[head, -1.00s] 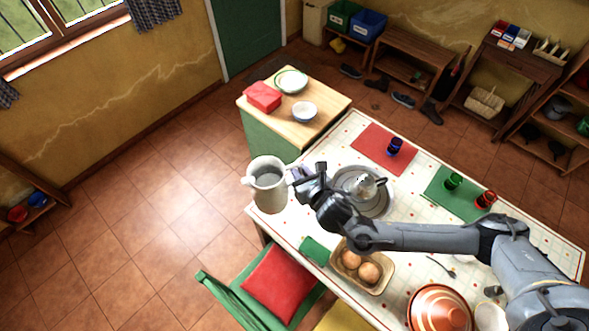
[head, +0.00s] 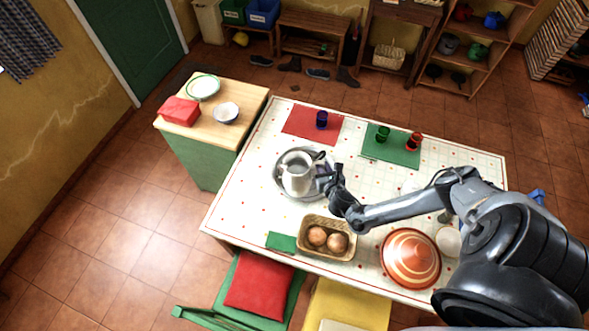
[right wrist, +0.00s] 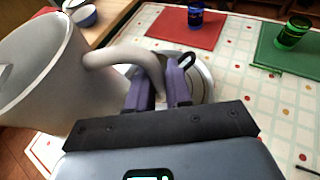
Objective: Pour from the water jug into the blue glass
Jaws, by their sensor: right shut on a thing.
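The pale grey water jug (head: 297,173) shows in the head view in front of the round metal tray, with its open mouth up. My right gripper (head: 334,184) is at its right side. In the right wrist view the jug (right wrist: 40,75) fills the left, and my right gripper (right wrist: 160,88) is shut on its looped handle. The blue glass (head: 322,120) stands upright on a red mat (head: 299,124), beyond and apart from the jug. It also shows at the top of the right wrist view (right wrist: 196,13). My left gripper is out of view.
The round tray (head: 281,187) is partly hidden by the jug. A green glass (head: 382,134) and a red glass (head: 414,141) stand around a green mat (head: 393,152). A bread basket (head: 318,250) and a striped domed lid (head: 411,258) are nearer. Tabletop between tray and mats is clear.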

